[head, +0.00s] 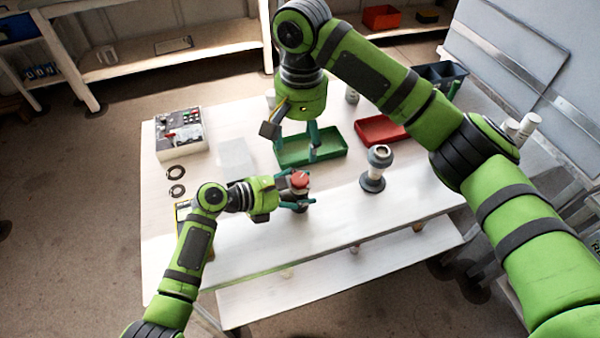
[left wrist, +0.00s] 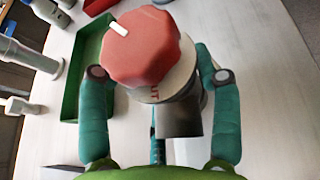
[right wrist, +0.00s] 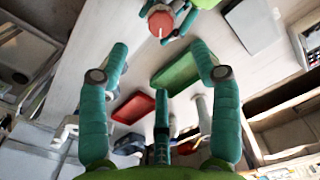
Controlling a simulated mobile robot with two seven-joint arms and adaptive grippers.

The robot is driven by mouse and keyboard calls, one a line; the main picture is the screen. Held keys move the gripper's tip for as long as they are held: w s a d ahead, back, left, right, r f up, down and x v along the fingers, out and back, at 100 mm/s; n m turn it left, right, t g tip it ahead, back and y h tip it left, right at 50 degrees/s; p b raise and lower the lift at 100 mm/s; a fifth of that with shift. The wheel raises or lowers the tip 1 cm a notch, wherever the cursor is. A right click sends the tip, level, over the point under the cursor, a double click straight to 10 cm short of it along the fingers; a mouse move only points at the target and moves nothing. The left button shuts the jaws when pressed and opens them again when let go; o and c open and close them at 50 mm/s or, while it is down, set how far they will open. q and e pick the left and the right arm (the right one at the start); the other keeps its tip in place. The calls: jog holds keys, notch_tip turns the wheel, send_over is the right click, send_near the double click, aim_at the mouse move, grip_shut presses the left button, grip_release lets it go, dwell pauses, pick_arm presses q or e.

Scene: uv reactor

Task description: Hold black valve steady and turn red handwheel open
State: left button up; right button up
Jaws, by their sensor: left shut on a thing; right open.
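The black valve (left wrist: 182,118) stands upright on the white table, with the octagonal red handwheel (left wrist: 145,47) on top. The handwheel carries a white pointer mark, and a pale plate with partly hidden lettering sits under it. My left gripper (head: 296,193) is shut on the valve body below the handwheel, a finger on each side. My right gripper (head: 297,155) is open and empty, above the table near the green tray, behind the handwheel and apart from it. In the right wrist view the handwheel (right wrist: 160,25) shows at the top, beyond the open fingers.
The green tray (head: 325,158) and a red tray (head: 365,134) lie behind the valve. A grey flanged fitting (head: 373,183) stands to its right. A control box (head: 180,151) and black rings (head: 177,190) are at the left. The table's front strip is mostly clear.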

aim_at(300, 179)
notch_tip(300, 179, down, 11)
jog(key=shift+f, duration=0.15)
dwell(0.4)
jog(key=c, duration=1.2)
